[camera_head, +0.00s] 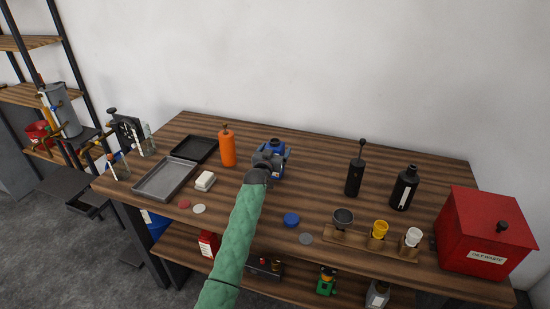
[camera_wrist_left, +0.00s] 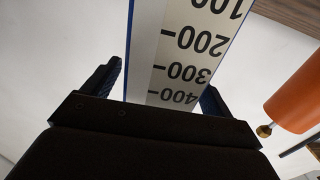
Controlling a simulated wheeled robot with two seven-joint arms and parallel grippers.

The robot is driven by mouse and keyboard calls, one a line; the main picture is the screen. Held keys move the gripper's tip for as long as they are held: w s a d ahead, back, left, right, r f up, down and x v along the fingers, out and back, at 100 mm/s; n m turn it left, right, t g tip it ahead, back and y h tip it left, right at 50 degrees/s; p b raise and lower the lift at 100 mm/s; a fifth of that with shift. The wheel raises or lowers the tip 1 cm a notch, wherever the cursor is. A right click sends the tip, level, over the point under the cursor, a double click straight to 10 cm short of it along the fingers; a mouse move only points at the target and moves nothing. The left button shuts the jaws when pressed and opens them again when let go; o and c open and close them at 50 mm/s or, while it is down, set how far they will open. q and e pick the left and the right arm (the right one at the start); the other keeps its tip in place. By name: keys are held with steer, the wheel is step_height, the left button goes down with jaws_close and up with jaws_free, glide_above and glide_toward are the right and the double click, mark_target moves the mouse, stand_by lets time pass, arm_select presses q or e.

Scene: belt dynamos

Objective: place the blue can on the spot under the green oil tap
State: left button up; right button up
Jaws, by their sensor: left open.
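The blue can (camera_head: 278,147) stands on the workbench near its back edge, partly hidden behind my left gripper. In the left wrist view its white face with black scale numbers and blue edges (camera_wrist_left: 190,55) shows between the fingers. My left gripper (camera_head: 268,163) is open, with a finger on each side of the can; I cannot tell whether they touch it. The gripper's dark fingers also show in the left wrist view (camera_wrist_left: 160,80). I cannot make out a green oil tap or the spot under it. My right gripper is not in view.
An orange bottle (camera_head: 227,148) stands just left of the can. Grey tray (camera_head: 164,178), white block (camera_head: 205,181) and blue disc (camera_head: 291,219) lie on the bench. Black bottles (camera_head: 404,188), a cup rack (camera_head: 370,246) and a red waste box (camera_head: 485,235) are at right.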

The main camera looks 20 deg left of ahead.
arm_select(q)
steer(key=shift+r, duration=0.1)
steer(key=c, duration=1.2)
steer(key=shift+c, duration=0.8)
steer(key=shift+w+r, duration=0.1)
